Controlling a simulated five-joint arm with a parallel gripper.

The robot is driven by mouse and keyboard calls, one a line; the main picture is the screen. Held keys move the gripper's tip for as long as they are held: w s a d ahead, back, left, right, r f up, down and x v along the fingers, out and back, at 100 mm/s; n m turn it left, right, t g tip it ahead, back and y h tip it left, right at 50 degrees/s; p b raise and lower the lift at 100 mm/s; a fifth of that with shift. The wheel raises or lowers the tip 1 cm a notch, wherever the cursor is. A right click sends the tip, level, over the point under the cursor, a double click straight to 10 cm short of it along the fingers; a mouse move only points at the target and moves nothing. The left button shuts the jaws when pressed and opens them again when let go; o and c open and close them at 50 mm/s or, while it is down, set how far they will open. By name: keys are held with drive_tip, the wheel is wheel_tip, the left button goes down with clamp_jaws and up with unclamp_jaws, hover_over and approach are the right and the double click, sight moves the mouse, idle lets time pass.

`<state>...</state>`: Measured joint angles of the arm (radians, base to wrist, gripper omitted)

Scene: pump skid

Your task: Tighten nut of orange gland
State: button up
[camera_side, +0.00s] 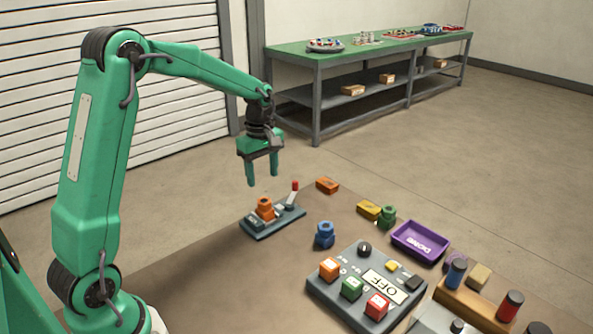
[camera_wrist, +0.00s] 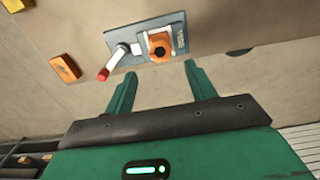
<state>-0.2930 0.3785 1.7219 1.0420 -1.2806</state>
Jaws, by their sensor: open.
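The orange gland (camera_side: 265,208) with its nut stands on a small blue-grey plate (camera_side: 262,230) at the far left edge of the table. In the wrist view the orange gland (camera_wrist: 160,46) is near the top middle, beside a white lever with a red tip (camera_wrist: 103,74). My gripper (camera_side: 262,184) is open and empty, its two green fingers pointing down, above the plate and apart from the gland. In the wrist view both fingertips of my gripper (camera_wrist: 160,70) show below the plate, with the gland between their lines and beyond them.
The red-tipped lever (camera_side: 294,190) rises close beside the gland. An orange block (camera_side: 327,186), a blue gland (camera_side: 324,235), a green gland (camera_side: 387,216), a purple tray (camera_side: 420,242) and a control box (camera_side: 350,305) stand to the right. The table's near left is bare.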

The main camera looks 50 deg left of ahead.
sight(264, 200)
drive_tip(key=shift+f, duration=0.15)
drive_tip(key=shift+f, duration=3.75)
drive_tip(key=c, duration=1)
